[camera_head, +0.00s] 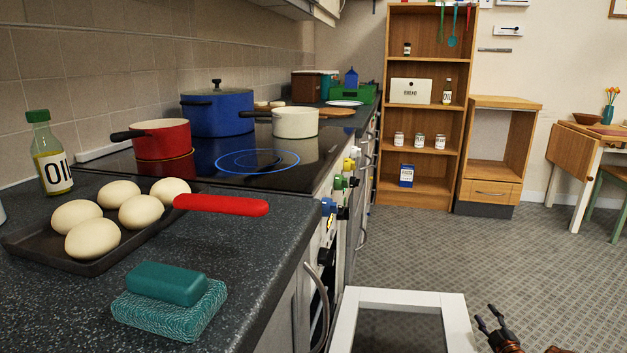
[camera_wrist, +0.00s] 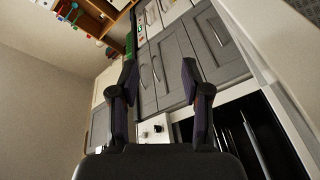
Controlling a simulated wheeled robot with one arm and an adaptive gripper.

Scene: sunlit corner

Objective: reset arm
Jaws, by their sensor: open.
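My gripper (camera_head: 490,320) shows at the bottom right of the head view, over the patterned floor and just right of a white frame. Its two dark fingers are spread apart. In the wrist view my gripper (camera_wrist: 158,80) is open with nothing between its fingers. Grey cabinet doors (camera_wrist: 172,62) show behind the fingers there. Most of the arm is outside the head view.
The counter (camera_head: 255,238) at left bears a dark tray of eggs (camera_head: 22,240), a green sponge (camera_head: 168,305) and an oil bottle (camera_head: 52,165). Pots stand on the hob (camera_head: 225,180). The white frame (camera_head: 405,297) stands near my gripper. Floor (camera_head: 430,245) beyond is clear.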

